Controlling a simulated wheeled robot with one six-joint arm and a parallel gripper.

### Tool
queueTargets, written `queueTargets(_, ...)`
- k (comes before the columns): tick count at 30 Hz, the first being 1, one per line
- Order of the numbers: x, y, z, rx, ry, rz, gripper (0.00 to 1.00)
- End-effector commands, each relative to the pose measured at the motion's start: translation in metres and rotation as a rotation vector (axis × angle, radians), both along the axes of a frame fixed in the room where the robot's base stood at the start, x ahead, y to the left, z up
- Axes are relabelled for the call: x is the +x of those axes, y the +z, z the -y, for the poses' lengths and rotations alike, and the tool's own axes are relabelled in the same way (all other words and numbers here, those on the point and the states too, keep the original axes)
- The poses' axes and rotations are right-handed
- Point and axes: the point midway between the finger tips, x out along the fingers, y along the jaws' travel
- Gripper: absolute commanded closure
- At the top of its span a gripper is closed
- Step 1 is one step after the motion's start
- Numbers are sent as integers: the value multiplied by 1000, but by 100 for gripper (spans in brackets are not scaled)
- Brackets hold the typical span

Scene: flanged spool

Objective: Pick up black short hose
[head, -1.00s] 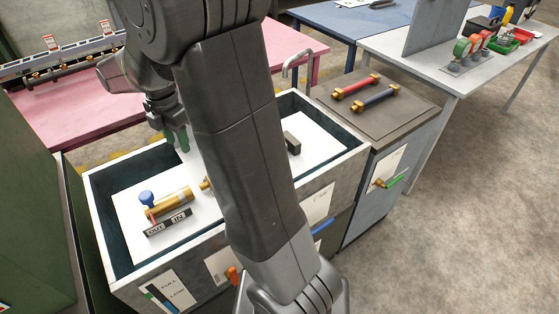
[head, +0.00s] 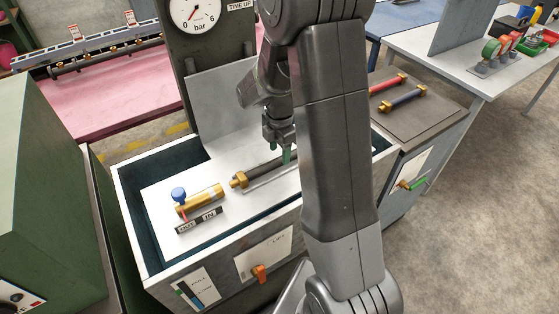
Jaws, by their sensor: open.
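A black hose (head: 264,171) with a brass end fitting lies on the white floor of the open bin. Its right part is hidden behind my arm. My gripper (head: 285,153), with green fingertips, points down just above or beside the hose's visible part. I cannot tell whether the fingertips touch it. The gap between the fingers is hard to see, but the gripper is open and nothing shows held in it.
The bin (head: 250,227) has raised walls. A brass valve (head: 203,200) with a blue knob lies left of the hose. A gauge panel (head: 222,55) stands behind. A red hose (head: 389,84) and a dark blue hose (head: 403,98) lie on the cabinet to the right.

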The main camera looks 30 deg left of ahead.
Motion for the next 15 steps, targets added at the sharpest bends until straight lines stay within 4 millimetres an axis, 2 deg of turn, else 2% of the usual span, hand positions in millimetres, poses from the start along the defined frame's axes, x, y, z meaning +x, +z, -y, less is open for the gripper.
queueTargets(6,-1,-25,0,-2,0,-1,49)
queueTargets(15,0,-30,-1,1,0,0,49)
